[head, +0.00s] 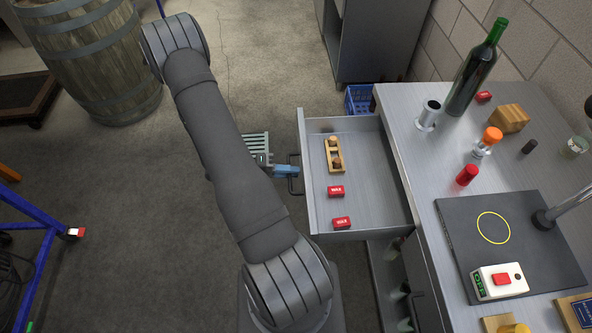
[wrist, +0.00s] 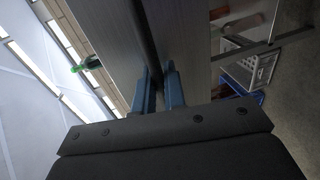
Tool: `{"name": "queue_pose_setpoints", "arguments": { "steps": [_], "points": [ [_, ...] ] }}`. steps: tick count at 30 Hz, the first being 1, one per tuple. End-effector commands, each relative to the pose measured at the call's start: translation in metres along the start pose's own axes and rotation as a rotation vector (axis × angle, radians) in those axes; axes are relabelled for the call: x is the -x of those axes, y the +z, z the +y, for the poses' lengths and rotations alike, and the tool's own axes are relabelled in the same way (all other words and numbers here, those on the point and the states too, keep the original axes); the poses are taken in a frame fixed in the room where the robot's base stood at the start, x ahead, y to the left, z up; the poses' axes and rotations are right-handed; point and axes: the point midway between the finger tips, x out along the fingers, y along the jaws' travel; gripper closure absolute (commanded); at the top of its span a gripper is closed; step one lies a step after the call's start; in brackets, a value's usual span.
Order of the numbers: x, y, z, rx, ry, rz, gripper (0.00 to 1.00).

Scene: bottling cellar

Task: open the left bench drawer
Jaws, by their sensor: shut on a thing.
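The open bench drawer (head: 360,208) juts out from the left side of the steel bench, showing much of its inside. Its front panel (head: 306,200) carries a dark bar handle (head: 294,185). My gripper (head: 290,171) is at this handle, its blue fingers shut on it; the arm hides part of the hand. In the wrist view, the two blue fingers (wrist: 161,88) stand close on either side of a dark bar in front of a grey panel. The exact contact is shaded there.
In the drawer lie a wooden holder (head: 334,154) and two red wax blocks (head: 336,191). A barrel (head: 95,60) and blue cart (head: 40,235) stand left; floor between is clear.

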Motion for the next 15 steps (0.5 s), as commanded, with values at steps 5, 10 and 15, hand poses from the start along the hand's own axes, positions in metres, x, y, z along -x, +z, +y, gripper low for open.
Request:
{"name": "queue_pose_setpoints", "arguments": {
  "steps": [5, 10, 15],
  "points": [
    [0.0006, -0.0004, 0.0004, -0.001, 0.001, 0.000, 1.00],
    [0.0005, -0.0006, 0.0005, -0.001, 0.001, 0.001, 0.85],
    [0.0003, -0.0005, 0.0003, -0.001, 0.001, 0.001, 0.75]
  ]
}}
